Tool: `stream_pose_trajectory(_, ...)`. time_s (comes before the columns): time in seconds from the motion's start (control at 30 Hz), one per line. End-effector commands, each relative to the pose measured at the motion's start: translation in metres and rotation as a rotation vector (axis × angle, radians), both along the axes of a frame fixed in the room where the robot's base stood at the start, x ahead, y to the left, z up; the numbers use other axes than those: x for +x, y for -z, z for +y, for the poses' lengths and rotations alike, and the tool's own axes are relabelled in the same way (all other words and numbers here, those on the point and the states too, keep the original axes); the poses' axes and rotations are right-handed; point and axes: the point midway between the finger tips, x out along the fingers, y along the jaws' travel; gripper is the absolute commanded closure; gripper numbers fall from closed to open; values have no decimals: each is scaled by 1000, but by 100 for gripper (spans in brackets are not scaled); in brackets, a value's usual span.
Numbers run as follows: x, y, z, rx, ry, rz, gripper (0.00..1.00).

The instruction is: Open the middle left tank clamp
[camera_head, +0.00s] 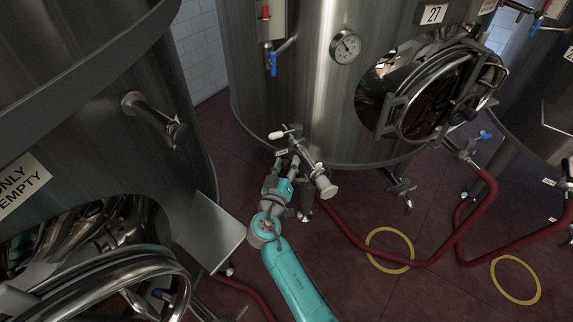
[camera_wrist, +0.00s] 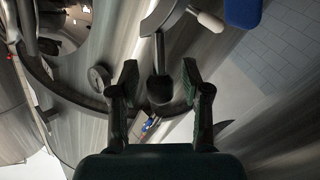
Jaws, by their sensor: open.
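A metal tank (camera_head: 290,100) marked 27 stands in the middle. At its lower left is a metal pipe fitting (camera_head: 309,160) with a pale-tipped handle (camera_head: 282,133) and a whitish round end. I take this as the clamp; its exact state is too small to tell. My gripper (camera_head: 284,170) is at this fitting. In the wrist view my gripper (camera_wrist: 160,76) is open, its two fingers on either side of a dark rounded knob (camera_wrist: 160,92) on a metal stem. I cannot tell whether they touch it. A pale handle tip (camera_wrist: 208,20) shows above right.
A gauge (camera_head: 345,47) and a round hatch (camera_head: 432,92) are on the tank. Another tank (camera_head: 90,110) with a spout stands close on the left. A grey plate (camera_head: 211,232) is left of my arm. Red hoses (camera_head: 350,238) and yellow rings (camera_head: 390,250) lie on the floor.

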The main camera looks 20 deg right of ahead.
Motion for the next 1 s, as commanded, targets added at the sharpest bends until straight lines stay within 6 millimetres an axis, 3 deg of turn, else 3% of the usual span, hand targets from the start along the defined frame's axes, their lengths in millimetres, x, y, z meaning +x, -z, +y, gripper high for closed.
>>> stream_pose_trajectory(0.03,0,0,0,0,0,0,58)
stream_pose_trajectory(0.2,0,0,0,0,0,0,100)
stream_pose_trajectory(0.5,0,-1,-2,13,2,2,100)
stream_pose_trajectory(1.0,3,-13,-31,243,2,26,100)
